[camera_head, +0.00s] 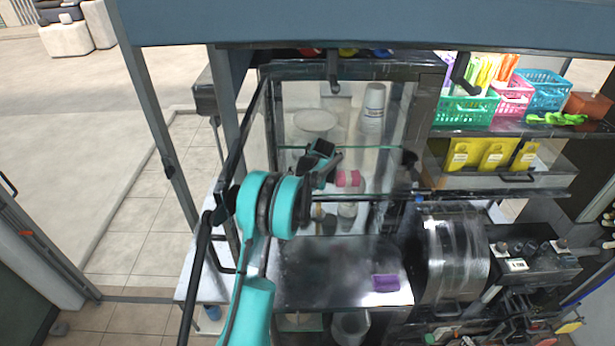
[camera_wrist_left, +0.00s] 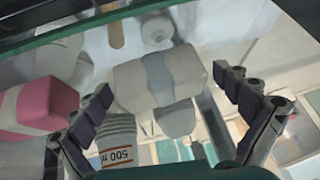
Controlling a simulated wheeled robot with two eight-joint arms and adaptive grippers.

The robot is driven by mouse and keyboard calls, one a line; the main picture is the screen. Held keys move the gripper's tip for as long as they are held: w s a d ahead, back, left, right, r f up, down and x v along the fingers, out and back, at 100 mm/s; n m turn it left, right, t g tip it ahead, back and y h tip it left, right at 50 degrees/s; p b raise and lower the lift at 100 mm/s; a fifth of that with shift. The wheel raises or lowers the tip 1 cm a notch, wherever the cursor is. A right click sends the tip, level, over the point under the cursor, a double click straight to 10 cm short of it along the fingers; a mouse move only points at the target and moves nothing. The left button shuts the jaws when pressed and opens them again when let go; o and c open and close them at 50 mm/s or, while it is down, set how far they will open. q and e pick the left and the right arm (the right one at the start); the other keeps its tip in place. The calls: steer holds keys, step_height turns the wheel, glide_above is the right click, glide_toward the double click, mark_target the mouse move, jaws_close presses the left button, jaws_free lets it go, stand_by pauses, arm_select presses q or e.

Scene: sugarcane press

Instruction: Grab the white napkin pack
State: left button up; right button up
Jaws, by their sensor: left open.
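The white napkin pack (camera_wrist_left: 145,84), with a grey band around it, shows in the left wrist view just beyond my left gripper (camera_wrist_left: 162,82). The gripper's fingers are open, one on each side of the pack in the picture, with visible gaps. Whether the fingertips reach alongside the pack is hard to tell. In the head view my left gripper (camera_head: 326,162) is at the glass cabinet's shelf, and I cannot make out the white pack there. My right gripper is not in view.
A pink pack (camera_wrist_left: 38,108) lies left of the white one, and a cup marked 500 ml (camera_wrist_left: 117,145) stands close. A glass shelf edge (camera_wrist_left: 95,22) crosses above. In the head view, a purple pack (camera_head: 386,283) lies on the metal counter (camera_head: 330,285).

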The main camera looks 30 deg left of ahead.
arm_select(q)
steer(key=c, duration=1.1)
steer(key=shift+c, duration=0.2)
steer(key=shift+s+d+r, duration=0.1)
steer(key=shift+d, duration=0.05)
